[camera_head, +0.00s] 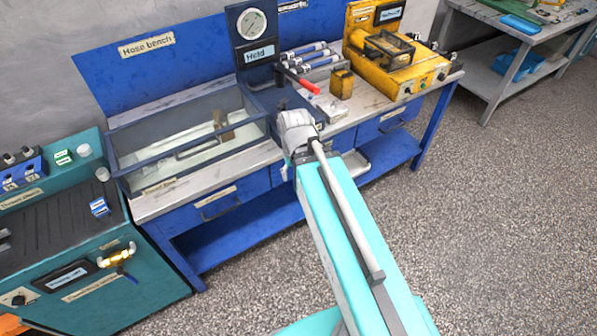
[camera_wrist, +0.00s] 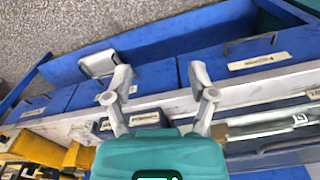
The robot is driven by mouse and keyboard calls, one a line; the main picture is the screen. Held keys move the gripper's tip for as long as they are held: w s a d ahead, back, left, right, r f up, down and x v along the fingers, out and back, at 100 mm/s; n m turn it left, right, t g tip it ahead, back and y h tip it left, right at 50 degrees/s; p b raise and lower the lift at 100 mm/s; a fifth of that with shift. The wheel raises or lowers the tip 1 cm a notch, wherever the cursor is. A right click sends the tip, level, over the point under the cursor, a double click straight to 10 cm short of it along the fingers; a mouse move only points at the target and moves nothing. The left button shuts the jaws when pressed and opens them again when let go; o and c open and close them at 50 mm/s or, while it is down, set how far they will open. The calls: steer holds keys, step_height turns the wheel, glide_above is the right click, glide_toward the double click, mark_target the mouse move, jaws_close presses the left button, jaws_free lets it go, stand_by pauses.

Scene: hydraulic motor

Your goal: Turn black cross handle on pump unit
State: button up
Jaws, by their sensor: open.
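I cannot make out a black cross handle for certain in either view. A yellow unit (camera_head: 400,78) with a black frame on top and small dark knobs at its right side stands at the right end of the blue bench; I cannot tell whether it is the pump unit. Part of a yellow unit also shows at the lower left of the wrist view (camera_wrist: 35,148). My gripper (camera_wrist: 160,73) is open and empty, its two fingers spread above the bench's front edge and drawers. In the head view my arm hides the gripper.
The blue bench (camera_head: 165,205) carries a glass-lidded box (camera_head: 190,145), a gauge panel (camera_head: 252,30), a red lever (camera_head: 298,78) and a small yellow block (camera_head: 342,84). A teal unit (camera_head: 90,285) stands left. A grey table (camera_head: 480,62) is at the right. Speckled floor is clear in front.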

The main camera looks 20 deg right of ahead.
steer(key=shift+w, duration=0.1)
step_height(320, 180, up, 16)
steer(key=r+m+p, duration=0.1)
steer(key=m+p, duration=1)
steer(key=p, duration=0.6)
glide_above(283, 101)
steer(key=shift+a+f, duration=0.1)
steer(key=shift+f, duration=0.2)
steer(key=shift+f+b, duration=0.15)
steer(key=shift+b, duration=0.3)
step_height(283, 101, down, 14)
steer(key=b, duration=1.3)
steer(key=shift+r, duration=0.25)
